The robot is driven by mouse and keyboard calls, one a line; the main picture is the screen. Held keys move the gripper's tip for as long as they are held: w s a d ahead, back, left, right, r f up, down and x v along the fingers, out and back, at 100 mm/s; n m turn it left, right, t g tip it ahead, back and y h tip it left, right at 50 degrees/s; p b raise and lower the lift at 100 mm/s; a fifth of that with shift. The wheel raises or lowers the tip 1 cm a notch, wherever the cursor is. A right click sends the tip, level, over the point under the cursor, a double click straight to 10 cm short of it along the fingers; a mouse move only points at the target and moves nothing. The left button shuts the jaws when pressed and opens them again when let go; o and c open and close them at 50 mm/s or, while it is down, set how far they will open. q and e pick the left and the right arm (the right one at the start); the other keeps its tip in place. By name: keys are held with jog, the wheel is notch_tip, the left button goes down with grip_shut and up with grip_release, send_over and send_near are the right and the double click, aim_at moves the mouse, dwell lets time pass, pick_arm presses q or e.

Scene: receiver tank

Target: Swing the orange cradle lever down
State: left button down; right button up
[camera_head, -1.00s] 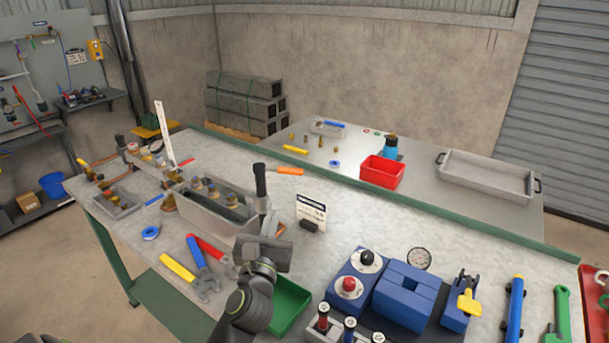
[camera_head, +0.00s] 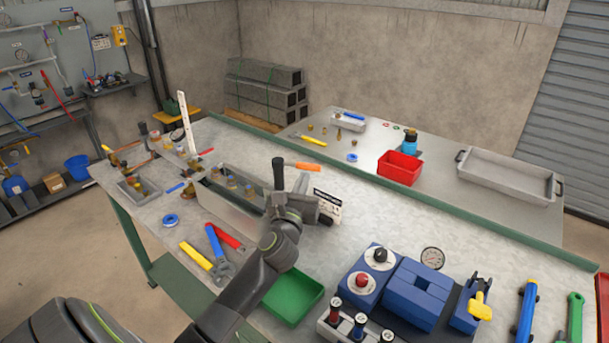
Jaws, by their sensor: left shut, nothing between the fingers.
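An orange lever handle (camera_head: 309,167) lies nearly level in the head view, with a thin dark rod running left from it toward the top of a black upright grip (camera_head: 279,174). I cannot tell whether the two are joined. My left gripper (camera_head: 302,183) is shut and empty, its narrow tips pointing up just below the orange handle in the picture. A small gap shows between them. The gripper and wrist hide part of the bench and the lower part of the upright. My right gripper is not in view.
A long grey tray (camera_head: 225,208) with fittings stands left of the gripper. A white label card (camera_head: 328,205) is close on its right. A green tray (camera_head: 293,296) and blue blocks (camera_head: 415,294) are nearer.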

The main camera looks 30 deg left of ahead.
pick_arm(q)
jog(key=shift+x, duration=0.8)
jog(key=w+n+g+y+b, duration=0.1)
jog(key=y, duration=0.1)
jog(key=w+n+g+y+b, duration=0.1)
jog(key=w+n+y, duration=0.1)
jog(key=shift+w+a+y, duration=0.1)
jog(key=shift+w+y, duration=0.15)
jog(key=shift+y, duration=0.05)
jog(key=shift+r, duration=0.1)
